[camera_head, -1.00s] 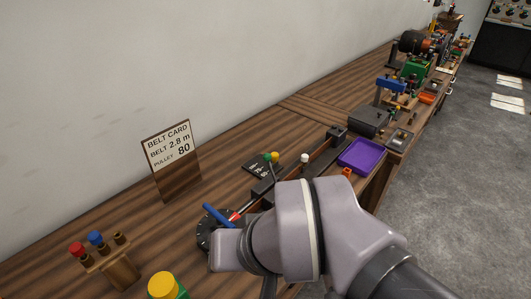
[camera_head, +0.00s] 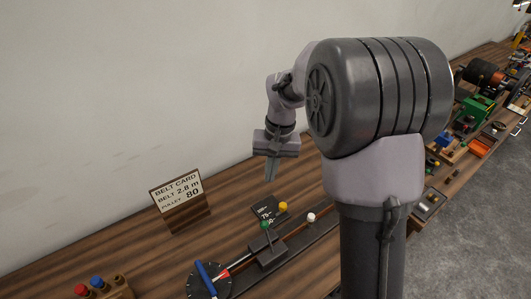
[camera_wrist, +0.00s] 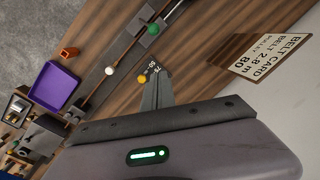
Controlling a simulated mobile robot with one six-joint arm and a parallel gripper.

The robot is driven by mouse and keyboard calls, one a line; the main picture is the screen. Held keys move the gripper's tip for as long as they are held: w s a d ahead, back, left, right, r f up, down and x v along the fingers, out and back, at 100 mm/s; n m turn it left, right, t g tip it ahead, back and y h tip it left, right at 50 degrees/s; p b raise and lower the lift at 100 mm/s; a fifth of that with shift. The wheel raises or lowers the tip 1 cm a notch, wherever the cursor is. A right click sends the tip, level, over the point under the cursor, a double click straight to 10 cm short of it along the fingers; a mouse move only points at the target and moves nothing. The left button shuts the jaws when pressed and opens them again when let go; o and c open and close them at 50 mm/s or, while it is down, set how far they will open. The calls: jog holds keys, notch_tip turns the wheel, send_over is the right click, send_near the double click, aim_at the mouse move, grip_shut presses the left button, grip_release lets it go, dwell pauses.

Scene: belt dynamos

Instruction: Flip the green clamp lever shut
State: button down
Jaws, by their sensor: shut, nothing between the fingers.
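The clamp lever is a thin dark stem with a green knob (camera_head: 265,224); it stands up from a dark block (camera_head: 268,250) on the rail and leans slightly left in the head view. The green knob shows in the wrist view too (camera_wrist: 153,28), at the top centre. My gripper (camera_head: 270,178) is shut and empty, pointing down above the bench behind the lever and apart from it. Its fingers show in the wrist view (camera_wrist: 157,85) with the yellow knob (camera_wrist: 142,78) beside the tips.
A white knob (camera_head: 311,217) and a yellow knob (camera_head: 283,206) are close to the lever. A black dial with a blue handle (camera_head: 206,280) is at the rail's left end. The belt card (camera_head: 177,192) stands behind left. A purple tray (camera_wrist: 57,88) shows in the wrist view.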

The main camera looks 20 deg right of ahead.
jog(key=s+a+f+b, duration=0.1)
jog(key=s+f, duration=0.1)
jog(key=f, duration=0.3)
jog(key=s+a+f+b, duration=0.1)
jog(key=s+f, duration=0.1)
jog(key=f, duration=0.4)
jog(key=shift+a, duration=0.35)
jog(key=shift+b, duration=0.3)
